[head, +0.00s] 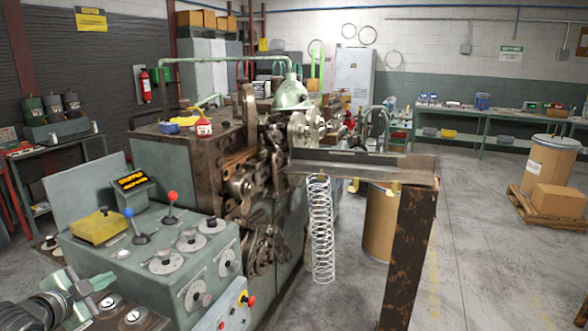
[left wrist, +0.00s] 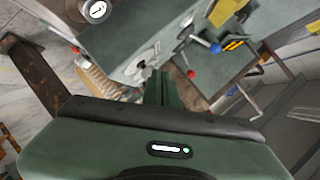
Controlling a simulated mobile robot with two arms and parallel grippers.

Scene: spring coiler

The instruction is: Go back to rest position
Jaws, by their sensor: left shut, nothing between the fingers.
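My left gripper (head: 92,281) comes in from the lower left of the head view, low beside the control console's left end. Its fingers are shut with nothing between them. In the left wrist view the closed green fingers (left wrist: 158,88) point toward the console. The green control console (head: 140,262) carries a blue-knobbed lever (head: 129,212), a red-knobbed lever (head: 171,196) and several dials. Behind it stands the spring coiler (head: 190,160). A long wire spring (head: 320,230) hangs below its metal trough (head: 365,165). My right gripper does not show.
A rusty post (head: 410,258) supports the trough's right end. A brown drum (head: 381,222) stands behind the spring. A workbench with canisters (head: 58,128) is at the left. Another drum and a box on a pallet (head: 555,200) stand at the right. The floor between is open.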

